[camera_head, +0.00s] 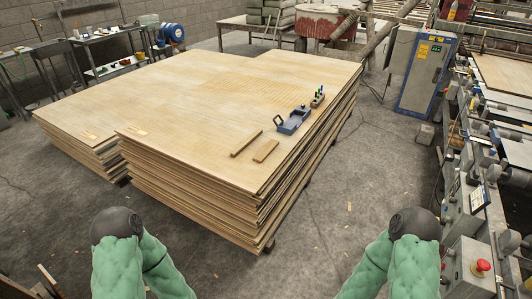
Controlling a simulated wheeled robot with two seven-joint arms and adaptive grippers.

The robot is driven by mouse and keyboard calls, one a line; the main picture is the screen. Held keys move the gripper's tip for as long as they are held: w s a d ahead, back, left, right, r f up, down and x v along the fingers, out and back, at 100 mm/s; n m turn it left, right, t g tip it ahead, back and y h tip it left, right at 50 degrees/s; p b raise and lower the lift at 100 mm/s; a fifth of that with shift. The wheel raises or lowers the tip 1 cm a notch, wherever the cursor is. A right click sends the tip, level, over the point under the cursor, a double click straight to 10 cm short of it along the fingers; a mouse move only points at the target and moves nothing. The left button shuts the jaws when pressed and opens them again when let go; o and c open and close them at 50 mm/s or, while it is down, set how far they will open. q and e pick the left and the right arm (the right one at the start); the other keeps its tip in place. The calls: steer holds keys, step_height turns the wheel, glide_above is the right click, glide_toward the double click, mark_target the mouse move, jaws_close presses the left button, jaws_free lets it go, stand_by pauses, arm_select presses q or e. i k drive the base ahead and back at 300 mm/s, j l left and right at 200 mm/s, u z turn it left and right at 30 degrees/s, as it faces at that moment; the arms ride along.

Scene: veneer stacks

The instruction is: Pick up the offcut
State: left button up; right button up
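Two small wood pieces that look like offcuts lie near the front right corner of the nearer veneer stack (205,150). One is a narrow darker brown strip (245,143). Small pale pieces or marks also show near the left front edges of the stacks; I cannot tell which. My two green arms show at the bottom left and bottom right, well short of the wood pieces. Neither gripper is in view.
A blue-grey tool holder (293,121) stands on the stack behind the wood pieces, with small green-topped items (318,97) beside it. A second stack (75,140) adjoins at left. A control console with a red button (481,267) stands at right. Floor before the stacks is mostly clear.

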mark_target(267, 150)
steer(key=u, duration=0.6)
steer(key=i+l+u, duration=0.3)
steer(key=l+u, duration=0.3)
steer(key=l, duration=0.2)
steer(key=i+l+u, duration=0.15)
steer(key=l+u, duration=0.15)
steer(key=l, duration=0.2)
steer(key=l+u, duration=0.25)
steer(key=l, duration=0.2)
